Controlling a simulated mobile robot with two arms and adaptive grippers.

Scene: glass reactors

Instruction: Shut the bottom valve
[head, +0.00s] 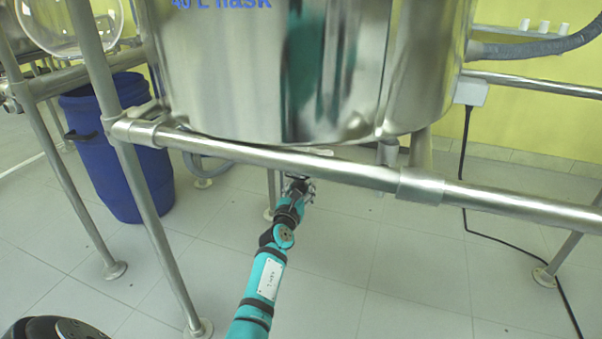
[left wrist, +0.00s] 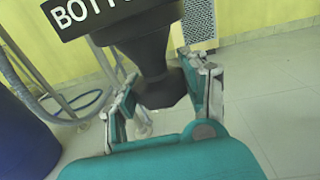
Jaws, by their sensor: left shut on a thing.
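My left gripper (head: 298,184) reaches under the steel vessel (head: 300,70), below the front frame rail. In the left wrist view, my left gripper (left wrist: 163,100) has its two fingers on either side of a dark faceted knob, the bottom valve (left wrist: 160,85), and is shut on it. A black label (left wrist: 100,12) with white letters starting "BOTTO" sits above the knob. In the head view the rail and the vessel hide most of the valve. My right gripper is not in view.
A steel rail (head: 270,158) crosses in front of the vessel, with frame legs (head: 140,200) at the left. A blue barrel (head: 120,150) stands at the left. A black cable (head: 510,245) runs along the floor at the right. The tiled floor below is mostly clear.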

